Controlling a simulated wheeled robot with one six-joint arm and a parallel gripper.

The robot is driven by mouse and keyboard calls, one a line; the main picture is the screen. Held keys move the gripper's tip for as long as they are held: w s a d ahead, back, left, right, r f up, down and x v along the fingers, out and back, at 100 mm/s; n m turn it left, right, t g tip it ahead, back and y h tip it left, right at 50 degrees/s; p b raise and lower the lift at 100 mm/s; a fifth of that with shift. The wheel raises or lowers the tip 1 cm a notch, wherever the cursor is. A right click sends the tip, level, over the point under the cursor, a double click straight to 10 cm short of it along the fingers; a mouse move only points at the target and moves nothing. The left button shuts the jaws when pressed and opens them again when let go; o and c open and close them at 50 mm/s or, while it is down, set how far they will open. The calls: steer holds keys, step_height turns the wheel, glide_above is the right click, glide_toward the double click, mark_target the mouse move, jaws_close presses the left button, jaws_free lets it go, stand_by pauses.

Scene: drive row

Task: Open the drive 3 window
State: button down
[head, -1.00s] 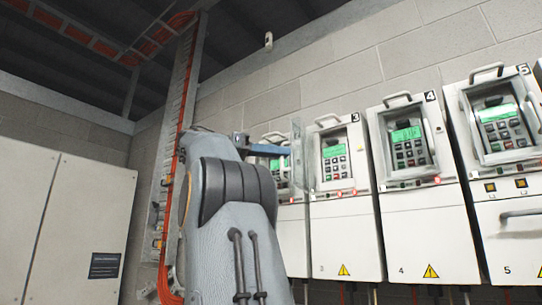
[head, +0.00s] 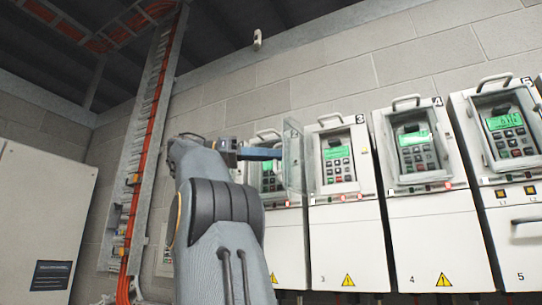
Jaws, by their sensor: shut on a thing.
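Drive 3 (head: 347,243) is a white cabinet with a "3" at its top right. Its keypad (head: 338,165) with a green display shows uncovered in the recess. The drive 3 window (head: 293,172), a clear pane, stands swung out at the left side of the recess, seen nearly edge-on. My gripper (head: 277,154), with blue fingers, is at the pane's upper part and shut on the window. The exact point of contact is too small to make out.
Drive 4 (head: 437,240) and drive 5 (head: 520,225) stand to the right, with their keypads in framed recesses. Another drive (head: 287,235) stands to the left, partly behind my arm. A grey cabinet (head: 40,220) and a cable ladder (head: 140,150) are farther left.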

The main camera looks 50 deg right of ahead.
steer(key=shift+w+d+f, duration=0.1)
steer(key=shift+f, duration=0.15)
steer(key=c, duration=1.9)
jaws_free()
steer(key=shift+d, duration=0.25)
steer(key=shift+o, duration=0.2)
steer(key=v, duration=0.8)
steer(key=shift+a+r, duration=0.1)
steer(key=shift+a, duration=0.05)
